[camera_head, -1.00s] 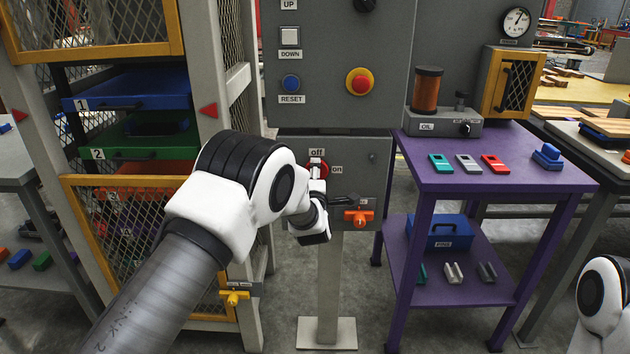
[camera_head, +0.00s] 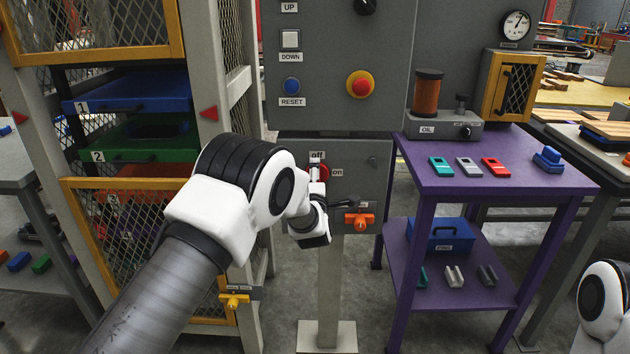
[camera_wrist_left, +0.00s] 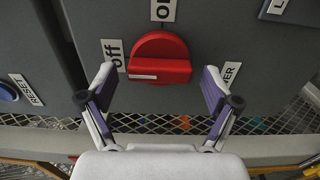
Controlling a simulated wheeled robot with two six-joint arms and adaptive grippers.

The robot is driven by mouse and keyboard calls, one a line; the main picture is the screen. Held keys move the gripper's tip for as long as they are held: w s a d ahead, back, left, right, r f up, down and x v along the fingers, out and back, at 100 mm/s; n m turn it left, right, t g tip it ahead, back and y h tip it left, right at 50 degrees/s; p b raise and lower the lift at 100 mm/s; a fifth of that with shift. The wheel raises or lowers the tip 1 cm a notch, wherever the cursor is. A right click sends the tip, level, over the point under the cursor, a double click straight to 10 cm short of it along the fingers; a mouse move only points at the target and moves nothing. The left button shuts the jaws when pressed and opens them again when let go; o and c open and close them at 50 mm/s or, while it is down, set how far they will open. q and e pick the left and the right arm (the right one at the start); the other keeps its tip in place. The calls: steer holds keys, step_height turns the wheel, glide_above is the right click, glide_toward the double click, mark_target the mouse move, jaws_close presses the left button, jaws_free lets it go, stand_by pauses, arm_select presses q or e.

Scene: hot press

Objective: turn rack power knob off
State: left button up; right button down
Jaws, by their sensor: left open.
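The red rack power knob (camera_head: 323,172) is on the grey panel, partly hidden by my left wrist in the head view. In the left wrist view the knob (camera_wrist_left: 160,60) is plain to see. Its grip bar carries a white strip on the end towards the "off" label (camera_wrist_left: 113,54); the "on" label (camera_wrist_left: 163,10) is at another side. My left gripper (camera_wrist_left: 159,76) is open, with one finger on each side of the knob and visible gaps between. Its depth relative to the knob is hard to tell. My right gripper is out of view.
Above the knob are a red-and-yellow button (camera_head: 360,84) and a blue reset button (camera_head: 291,86). An orange handle (camera_head: 359,220) sits below it. A shelf rack (camera_head: 222,60) stands left, a purple table (camera_head: 450,180) right.

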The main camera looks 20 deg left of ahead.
arm_select(q)
steer(key=v, duration=1.2)
